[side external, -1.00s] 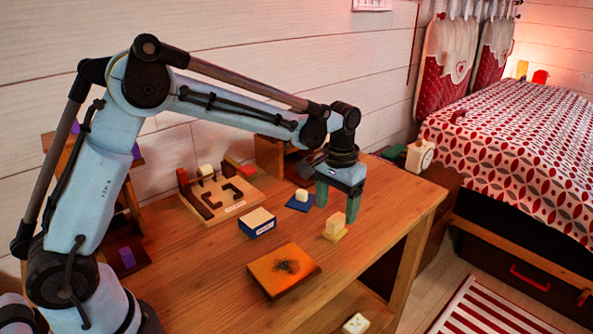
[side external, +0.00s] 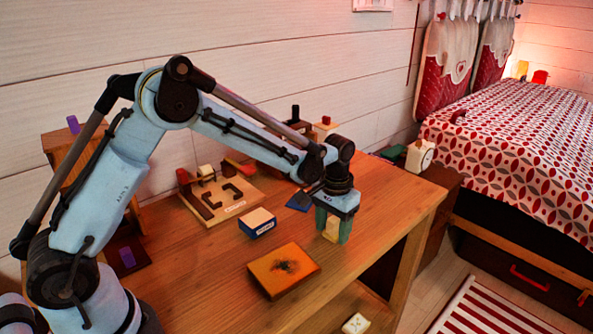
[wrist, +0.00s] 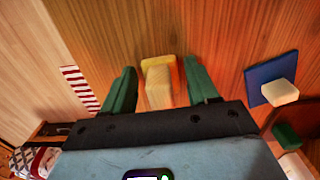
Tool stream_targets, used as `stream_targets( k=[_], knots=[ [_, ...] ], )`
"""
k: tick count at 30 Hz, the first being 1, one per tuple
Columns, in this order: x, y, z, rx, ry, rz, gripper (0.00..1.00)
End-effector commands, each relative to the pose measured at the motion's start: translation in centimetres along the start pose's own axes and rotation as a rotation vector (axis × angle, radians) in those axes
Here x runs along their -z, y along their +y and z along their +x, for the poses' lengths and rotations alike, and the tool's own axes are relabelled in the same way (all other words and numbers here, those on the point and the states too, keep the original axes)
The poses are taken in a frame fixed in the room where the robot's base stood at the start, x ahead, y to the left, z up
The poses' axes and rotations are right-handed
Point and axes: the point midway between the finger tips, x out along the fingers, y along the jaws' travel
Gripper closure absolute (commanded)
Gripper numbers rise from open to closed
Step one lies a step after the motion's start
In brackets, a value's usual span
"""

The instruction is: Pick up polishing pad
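A cream block on a thin yellow base (side external: 331,230), which looks like a pad with a handle, stands on the wooden desk. It also shows in the wrist view (wrist: 158,88). My gripper (side external: 333,236) is low over it, with one green finger on each side. In the wrist view my gripper (wrist: 161,84) is open, with a gap between each finger and the block. A similar cream block on a blue base (wrist: 272,72) is to the right there; in the side view its blue base (side external: 298,200) is partly hidden by my arm. I cannot tell which is the polishing pad.
An orange board with a dark smudge (side external: 270,277) lies in front. A blue and cream box (side external: 257,223) and a wooden tray with dark pieces (side external: 240,200) stand to the left. The desk's right edge (side external: 420,220) is close by.

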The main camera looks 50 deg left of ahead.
Motion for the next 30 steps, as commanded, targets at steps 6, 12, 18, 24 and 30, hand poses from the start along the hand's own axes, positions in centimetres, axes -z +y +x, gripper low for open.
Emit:
stream_targets(
  k=[6,12,18,24,30],
  knots=[
    [0.0,0.0,0.0,0.000,0.000,0.000,0.75],
    [0.0,0.0,0.0,0.000,0.000,0.000,0.88],
    [0.0,0.0,-0.3,0.000,0.000,0.000,0.88],
    [0.0,0.0,-2.1,0.000,0.000,0.000,0.88],
    [-1.3,1.6,-5.3,-0.001,-0.001,0.007,0.88]
  ],
)
